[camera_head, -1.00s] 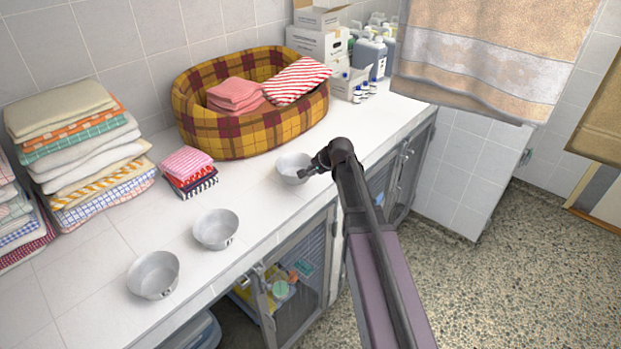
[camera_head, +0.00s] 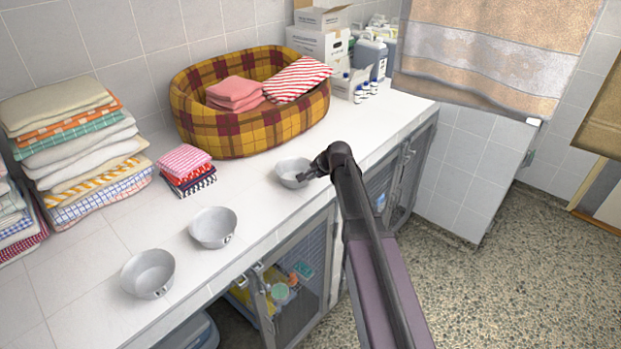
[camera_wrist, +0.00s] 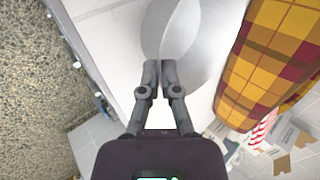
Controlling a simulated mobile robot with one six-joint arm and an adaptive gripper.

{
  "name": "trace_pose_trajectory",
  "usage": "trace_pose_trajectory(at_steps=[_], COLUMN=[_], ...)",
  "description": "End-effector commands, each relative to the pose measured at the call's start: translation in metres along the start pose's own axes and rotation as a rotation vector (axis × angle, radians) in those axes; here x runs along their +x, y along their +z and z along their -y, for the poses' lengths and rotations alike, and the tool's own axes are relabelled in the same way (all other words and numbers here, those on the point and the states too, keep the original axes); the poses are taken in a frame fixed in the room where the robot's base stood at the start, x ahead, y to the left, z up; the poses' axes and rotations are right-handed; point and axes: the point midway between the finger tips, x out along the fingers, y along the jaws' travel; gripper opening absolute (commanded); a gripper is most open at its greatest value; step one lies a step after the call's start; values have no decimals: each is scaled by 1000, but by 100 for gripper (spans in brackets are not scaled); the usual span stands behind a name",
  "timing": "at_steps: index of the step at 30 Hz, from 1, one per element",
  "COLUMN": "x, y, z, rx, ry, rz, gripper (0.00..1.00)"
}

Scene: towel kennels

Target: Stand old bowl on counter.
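Three grey metal bowls show on the white counter side in the head view: a near one (camera_head: 148,273), a middle one (camera_head: 213,227) and a far one (camera_head: 291,173). I cannot tell by looks which is the old one. My gripper (camera_head: 312,172) is at the right rim of the far bowl. In the wrist view, its fingers (camera_wrist: 159,68) are nearly together with the wall of that bowl (camera_wrist: 172,28) between them. The far bowl is upright, at or just above the counter (camera_head: 262,215); I cannot tell whether it touches. The fingers hide part of its rim.
A plaid pet bed (camera_head: 250,133) with folded towels stands behind the far bowl. A small towel stack (camera_head: 187,170) and a tall one (camera_head: 75,150) are left. Boxes and bottles (camera_head: 365,60) stand at the far end. Kennel doors (camera_head: 300,275) are below the counter edge.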

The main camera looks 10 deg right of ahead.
Motion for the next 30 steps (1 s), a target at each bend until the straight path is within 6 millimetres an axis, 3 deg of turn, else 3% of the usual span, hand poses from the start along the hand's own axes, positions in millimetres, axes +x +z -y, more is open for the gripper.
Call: trace_pose_trajectory(at_steps=[10,14,15,30], x=[3,2,2,-1], y=[0,0,0,0], z=[-2,-2,-2,0], rx=[0,0,0,0], ry=[-1,0,0,0], rz=[0,0,0,0], gripper=[0,39,43,43])
